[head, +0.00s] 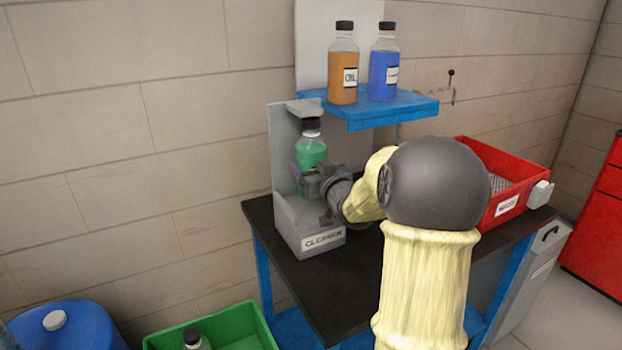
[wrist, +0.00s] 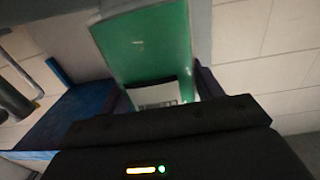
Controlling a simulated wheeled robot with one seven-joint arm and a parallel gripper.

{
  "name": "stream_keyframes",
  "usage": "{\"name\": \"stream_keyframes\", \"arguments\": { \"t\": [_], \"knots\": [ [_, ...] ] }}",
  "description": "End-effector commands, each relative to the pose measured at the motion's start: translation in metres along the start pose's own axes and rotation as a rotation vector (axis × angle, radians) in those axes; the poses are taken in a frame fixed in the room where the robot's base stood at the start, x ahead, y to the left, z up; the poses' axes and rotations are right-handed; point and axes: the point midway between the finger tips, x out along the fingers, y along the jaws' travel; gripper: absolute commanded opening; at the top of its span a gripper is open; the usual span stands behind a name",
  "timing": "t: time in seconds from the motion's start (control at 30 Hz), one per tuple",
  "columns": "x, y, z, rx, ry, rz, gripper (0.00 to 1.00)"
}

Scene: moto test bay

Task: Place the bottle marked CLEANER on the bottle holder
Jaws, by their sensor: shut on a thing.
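A bottle of green liquid with a black cap (head: 311,150) stands upright at the grey bottle holder (head: 298,228), whose front label reads CLEANER. My gripper (head: 312,184) is shut on the green bottle from the right, at its lower part. In the wrist view the green bottle (wrist: 150,50) fills the space ahead of the jaws, with part of a white label showing at its lower end. The bottle's base is hidden behind my gripper, so I cannot tell whether it touches the holder's seat.
A blue shelf (head: 372,112) above holds an orange OIL bottle (head: 343,70) and a blue bottle (head: 383,68). A red bin (head: 508,180) stands at the table's right. A green crate (head: 245,318) with a capped bottle (head: 194,339) is below left, near a blue container (head: 75,328).

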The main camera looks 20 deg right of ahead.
Motion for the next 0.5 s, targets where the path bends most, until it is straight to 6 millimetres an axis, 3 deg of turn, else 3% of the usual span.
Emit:
{"name": "stream_keyframes", "arguments": {
  "t": [0.13, 0.3, 0.5],
  "knots": [
    [0.012, -0.005, -0.002, 0.001, 0.005, -0.008, 0.24],
    [0.009, 0.000, 0.028, 0.002, 0.000, -0.001, 0.24],
    [0.008, 0.003, 0.034, 0.000, 0.005, 0.004, 0.24]
  ]
}}
